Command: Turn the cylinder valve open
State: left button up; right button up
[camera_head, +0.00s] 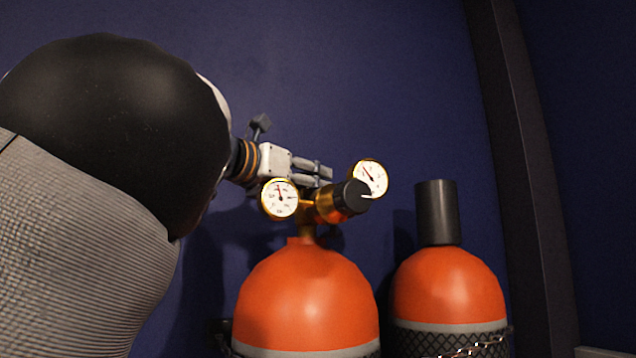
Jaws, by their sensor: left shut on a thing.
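The orange gas cylinder (305,295) stands upright at the centre, with a brass valve fitting on its neck (306,232). The fitting carries two round gauges, a left gauge (280,198) and a right gauge (370,177), and a black knob (349,197) with a white mark. My left gripper (322,173) reaches in from the left, behind the gauges. It is shut on part of the cylinder valve; the gripped part is mostly hidden behind the fitting and fingers. My right gripper is not in view.
A second orange cylinder (448,285) with a black cap (438,212) stands close on the right. Black netting wraps the lower part of this cylinder. A dark blue wall (350,70) is close behind, with a dark upright post (515,180) to the right.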

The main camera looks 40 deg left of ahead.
pick_arm(q)
jog(key=o, duration=1.2)
jog(key=s, duration=1.2)
